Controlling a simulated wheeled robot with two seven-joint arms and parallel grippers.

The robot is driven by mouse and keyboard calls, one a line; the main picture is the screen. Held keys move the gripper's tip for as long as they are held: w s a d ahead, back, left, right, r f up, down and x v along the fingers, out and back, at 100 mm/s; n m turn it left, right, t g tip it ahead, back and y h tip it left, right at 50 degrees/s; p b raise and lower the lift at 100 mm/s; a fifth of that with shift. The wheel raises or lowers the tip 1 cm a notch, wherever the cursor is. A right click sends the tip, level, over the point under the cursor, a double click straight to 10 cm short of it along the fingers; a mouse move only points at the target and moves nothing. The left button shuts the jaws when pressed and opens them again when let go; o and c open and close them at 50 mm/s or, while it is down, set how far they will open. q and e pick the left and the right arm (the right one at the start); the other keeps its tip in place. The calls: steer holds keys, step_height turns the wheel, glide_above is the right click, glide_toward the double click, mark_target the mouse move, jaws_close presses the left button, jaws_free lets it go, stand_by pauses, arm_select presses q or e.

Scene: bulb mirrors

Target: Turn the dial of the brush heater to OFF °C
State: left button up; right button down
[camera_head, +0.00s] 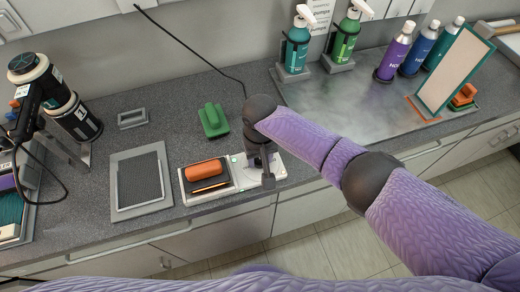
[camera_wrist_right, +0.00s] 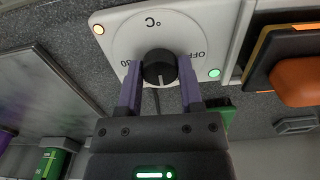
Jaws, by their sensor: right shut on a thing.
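The brush heater (camera_head: 222,190) stands at the front edge of the counter, with an orange brush lying on its dark plate. Its white dial panel (camera_head: 280,172) is at the right end, partly hidden by my right gripper (camera_head: 262,168). In the right wrist view the black round dial (camera_wrist_right: 158,62) sits on the panel, marked "°C", "OFF" to the right and a number to the left. My right gripper (camera_wrist_right: 160,85) is shut on the dial, a finger on each side. A pale pointer line shows on the dial's lower part, away from the "°C". My left gripper is not in view.
A green brush (camera_head: 213,121) lies behind the heater. A grey framed mat (camera_head: 140,182) lies to its left. A black stand with canisters (camera_head: 72,118) is at far left. Spray bottles (camera_head: 345,36) and a framed mirror (camera_head: 455,70) stand at the back right.

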steer(key=n+p, duration=0.1)
steer(key=n, duration=0.3)
steer(key=shift+n, duration=0.3)
steer(key=n, duration=0.4)
steer(key=shift+n, duration=0.3)
steer(key=n, duration=0.4)
steer(key=shift+p, duration=0.3)
steer(key=n, duration=0.4)
steer(key=shift+n, duration=0.4)
steer(key=shift+w, duration=0.1)
steer(key=shift+c, duration=1.2)
jaws_free()
